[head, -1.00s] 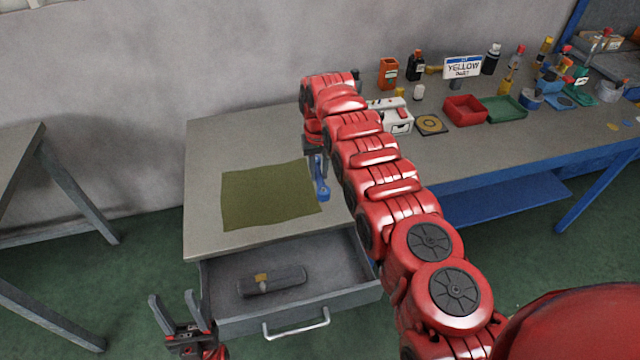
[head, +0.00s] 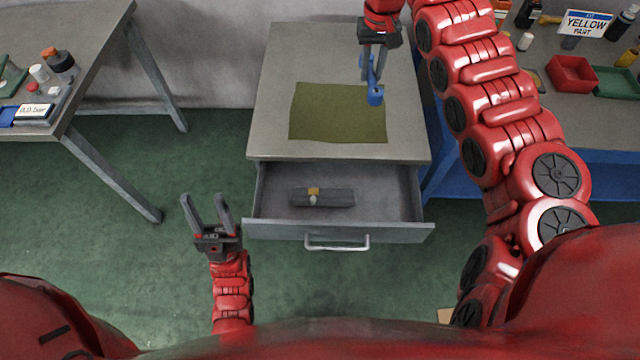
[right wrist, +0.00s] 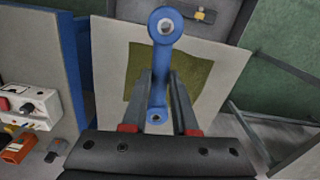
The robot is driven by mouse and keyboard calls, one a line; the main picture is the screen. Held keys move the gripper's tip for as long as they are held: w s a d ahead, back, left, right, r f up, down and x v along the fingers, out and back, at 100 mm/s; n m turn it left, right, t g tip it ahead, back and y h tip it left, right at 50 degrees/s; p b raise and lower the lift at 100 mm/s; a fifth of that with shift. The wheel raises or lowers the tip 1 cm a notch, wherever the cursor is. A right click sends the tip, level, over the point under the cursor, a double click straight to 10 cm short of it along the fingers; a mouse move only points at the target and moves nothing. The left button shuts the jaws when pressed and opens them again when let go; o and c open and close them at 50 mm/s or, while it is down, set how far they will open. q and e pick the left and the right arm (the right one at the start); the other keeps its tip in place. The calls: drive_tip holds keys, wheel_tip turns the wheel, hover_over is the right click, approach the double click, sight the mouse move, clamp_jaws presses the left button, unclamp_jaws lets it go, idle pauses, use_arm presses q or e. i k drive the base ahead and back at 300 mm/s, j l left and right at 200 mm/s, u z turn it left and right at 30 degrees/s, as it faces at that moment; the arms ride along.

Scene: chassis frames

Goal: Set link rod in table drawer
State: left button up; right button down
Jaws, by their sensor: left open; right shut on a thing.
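The blue link rod (head: 375,94) is held by my right gripper (head: 373,78), whose fingers are shut on it, above the right side of the olive mat. In the right wrist view the link rod (right wrist: 165,60) stands out between the fingers, with a ring at its far end. The table drawer (head: 390,190) is pulled open below the tabletop, in front of the mat. A dark grey tool with a yellow patch (head: 335,198) lies inside it. My left gripper (head: 208,212) is open and empty, left of the drawer.
The olive mat (head: 325,115) lies on the grey table (head: 280,70). Another table (head: 85,60) stands at left. The drawer's right side is clear.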

sight(384, 201)
drive_tip(key=l+u, duration=0.4)
drive_tip(key=l, duration=0.15)
drive_tip(key=k+l+u, duration=0.1)
drive_tip(key=l+u, duration=0.35)
drive_tip(key=k+l, duration=0.1)
drive_tip(key=l, duration=0.3)
drive_tip(key=k+l, duration=0.1)
drive_tip(key=l, duration=0.35)
drive_tip(key=k+l+u, duration=0.1)
drive_tip(key=l, duration=0.3)
drive_tip(key=k+l, duration=0.15)
drive_tip(key=l, duration=0.3)
